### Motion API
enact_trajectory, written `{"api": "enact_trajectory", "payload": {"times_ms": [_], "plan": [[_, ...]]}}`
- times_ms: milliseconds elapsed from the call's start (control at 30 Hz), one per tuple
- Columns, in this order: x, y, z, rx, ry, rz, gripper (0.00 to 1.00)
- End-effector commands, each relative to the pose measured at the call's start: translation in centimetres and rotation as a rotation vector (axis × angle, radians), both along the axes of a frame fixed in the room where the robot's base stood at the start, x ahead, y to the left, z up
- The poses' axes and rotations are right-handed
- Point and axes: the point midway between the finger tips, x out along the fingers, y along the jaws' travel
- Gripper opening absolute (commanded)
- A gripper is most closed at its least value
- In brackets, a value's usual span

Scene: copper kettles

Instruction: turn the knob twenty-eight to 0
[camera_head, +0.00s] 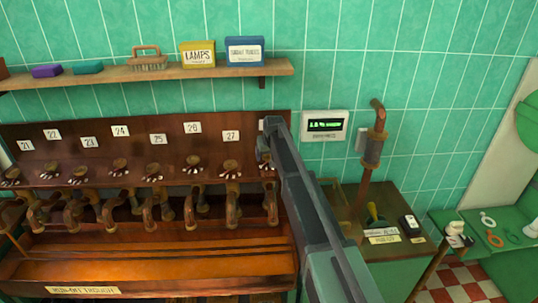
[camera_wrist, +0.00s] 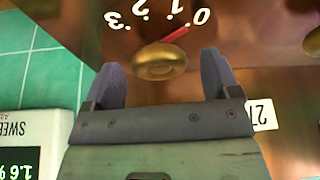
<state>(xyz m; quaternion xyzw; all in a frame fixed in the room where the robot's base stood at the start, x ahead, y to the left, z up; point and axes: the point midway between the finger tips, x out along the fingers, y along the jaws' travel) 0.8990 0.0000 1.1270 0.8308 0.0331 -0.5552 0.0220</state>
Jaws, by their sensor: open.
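My gripper (camera_wrist: 160,68) is open in the wrist view, its two dark fingertips on either side of a round brass knob (camera_wrist: 158,64) with a gap at each side. A red pointer (camera_wrist: 176,34) beside the knob points toward the 0 (camera_wrist: 202,17) on a dial marked 0, 1, 2, 3. The 27 tag (camera_wrist: 263,113) lies to the right there, so this looks like knob twenty-eight; its own tag is not visible. In the head view my gripper (camera_head: 264,143) is at the panel's right end, right of the 27 tag (camera_head: 231,135), and my arm hides the knob.
Several numbered taps line the wooden panel (camera_head: 100,150) to the left, above a run-off trough (camera_head: 150,262). Another knob (camera_wrist: 313,42) is at the wrist view's right edge. A display box (camera_head: 323,126) and a copper pipe (camera_head: 374,145) are on the right. A shelf (camera_head: 180,72) is above.

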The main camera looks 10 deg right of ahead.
Motion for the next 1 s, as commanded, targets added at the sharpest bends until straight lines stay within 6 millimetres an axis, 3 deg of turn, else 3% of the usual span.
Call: {"api": "enact_trajectory", "payload": {"times_ms": [167,400,533,933,1000], "plan": [[-0.6,0.0,2.0,0.0,0.0,0.0,0.82],[-2.8,-0.2,7.8,0.0,0.0,0.0,0.82],[-3.8,-0.3,10.0,0.0,0.0,0.0,0.82],[-4.3,-0.3,9.9,0.003,0.01,-0.006,0.82],[-6.3,-0.4,9.6,0.005,0.058,-0.018,0.82]]}}
